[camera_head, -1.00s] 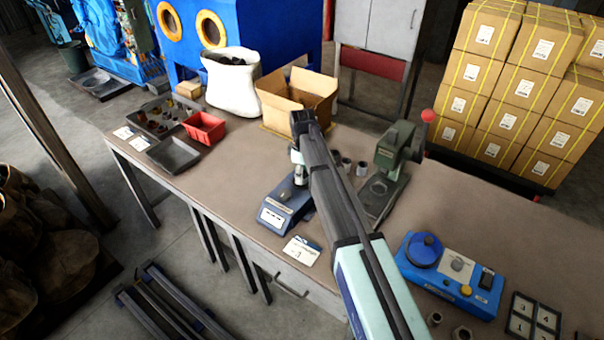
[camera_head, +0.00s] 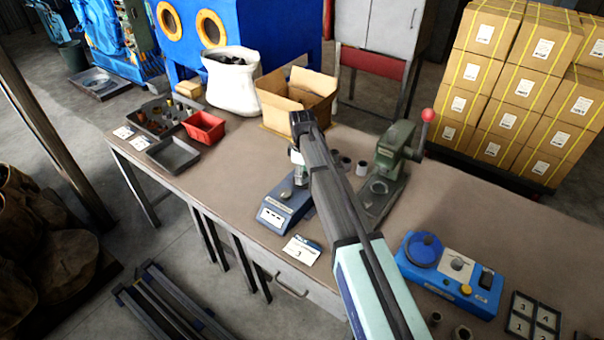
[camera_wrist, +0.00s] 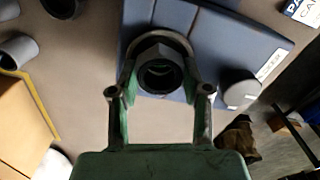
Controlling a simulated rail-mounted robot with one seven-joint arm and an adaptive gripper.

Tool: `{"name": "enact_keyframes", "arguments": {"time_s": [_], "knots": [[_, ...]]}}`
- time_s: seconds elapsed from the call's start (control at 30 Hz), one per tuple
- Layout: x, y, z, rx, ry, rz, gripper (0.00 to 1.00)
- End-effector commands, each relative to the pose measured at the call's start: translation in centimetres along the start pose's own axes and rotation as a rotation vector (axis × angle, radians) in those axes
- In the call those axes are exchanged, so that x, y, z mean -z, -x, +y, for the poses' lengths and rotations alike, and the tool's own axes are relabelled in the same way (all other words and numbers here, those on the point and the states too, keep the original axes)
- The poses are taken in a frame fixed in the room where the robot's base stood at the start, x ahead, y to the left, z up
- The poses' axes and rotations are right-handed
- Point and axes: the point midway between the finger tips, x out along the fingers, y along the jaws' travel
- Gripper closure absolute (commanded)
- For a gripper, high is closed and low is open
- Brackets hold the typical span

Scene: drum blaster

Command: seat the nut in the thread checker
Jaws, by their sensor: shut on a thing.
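My gripper is shut on a hex nut (camera_wrist: 160,53); the fingers (camera_wrist: 160,74) press it from both sides in the wrist view. The nut's threaded hole faces the camera. Behind it is a slate-blue device (camera_wrist: 200,40) with a round grey knob (camera_wrist: 239,88) at its right. I take this as the thread checker. A dark ring shows around the nut's far side. I cannot tell whether the nut touches the device or is seated. In the head view the device (camera_head: 283,212) stands on the bench under my gripper (camera_head: 299,170); my arm hides the nut there.
A green press (camera_head: 393,150) with a red-knobbed lever stands right of my arm. Small dark cylinders (camera_head: 361,168) stand between. A bright blue device (camera_head: 452,268) sits at the right front. A red bin (camera_head: 205,129) and open carton (camera_head: 297,100) are behind left. A card (camera_head: 301,250) lies in front.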

Motion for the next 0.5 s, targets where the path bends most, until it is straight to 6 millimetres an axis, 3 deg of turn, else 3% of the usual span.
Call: {"name": "enact_keyframes", "arguments": {"time_s": [0.4,0.43,0.5], "knots": [[0.00,-0.80,0.00,0.000,0.000,0.000,0.97],[0.00,-0.73,0.01,0.000,0.000,0.000,0.42],[0.01,-0.72,0.00,0.000,0.000,0.000,0.42]]}}
